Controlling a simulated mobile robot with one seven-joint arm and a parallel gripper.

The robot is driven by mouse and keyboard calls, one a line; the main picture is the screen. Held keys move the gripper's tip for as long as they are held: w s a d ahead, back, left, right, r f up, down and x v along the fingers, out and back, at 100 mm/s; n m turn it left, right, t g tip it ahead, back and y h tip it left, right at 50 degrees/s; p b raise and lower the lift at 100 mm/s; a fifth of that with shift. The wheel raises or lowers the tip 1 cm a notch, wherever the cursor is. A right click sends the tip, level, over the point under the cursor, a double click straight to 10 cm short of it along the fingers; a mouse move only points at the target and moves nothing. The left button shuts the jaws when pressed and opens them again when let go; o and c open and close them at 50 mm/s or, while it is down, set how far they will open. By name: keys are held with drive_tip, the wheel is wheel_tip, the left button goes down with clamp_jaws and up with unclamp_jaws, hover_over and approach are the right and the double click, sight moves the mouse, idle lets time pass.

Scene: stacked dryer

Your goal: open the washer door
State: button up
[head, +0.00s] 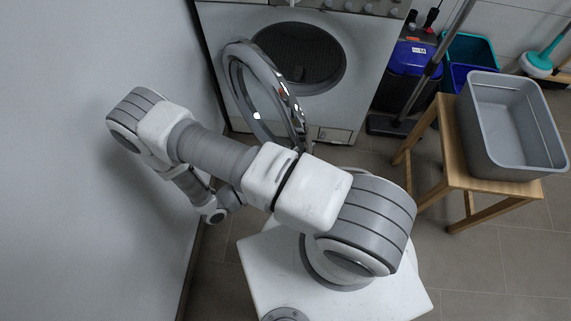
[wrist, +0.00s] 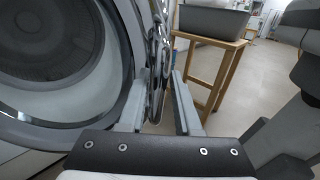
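The white washer (head: 365,75) stands at the top of the head view, with its dark round drum opening showing. Its round chrome-rimmed door (head: 288,105) is swung well out from the front, toward the left wall. In the wrist view the drum opening (wrist: 50,40) is at the left and the door (wrist: 159,50) is seen nearly edge-on. My gripper (wrist: 160,85) is open, with one finger on each side of the door's edge. A gap shows between the door and the right finger; contact with the left finger is unclear.
A wall (head: 90,200) runs close along the left. A wooden stool (head: 437,150) with a grey tub (head: 510,165) stands at the right. A mop (head: 430,70) and a blue bin (head: 408,62) are beside the washer. Floor is clear at the lower right.

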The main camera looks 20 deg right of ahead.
drive_tip(key=p+v, duration=0.1)
drive_tip(key=v, duration=1.6)
drive_tip(key=shift+a, duration=0.2)
drive_tip(key=shift+s, duration=0.1)
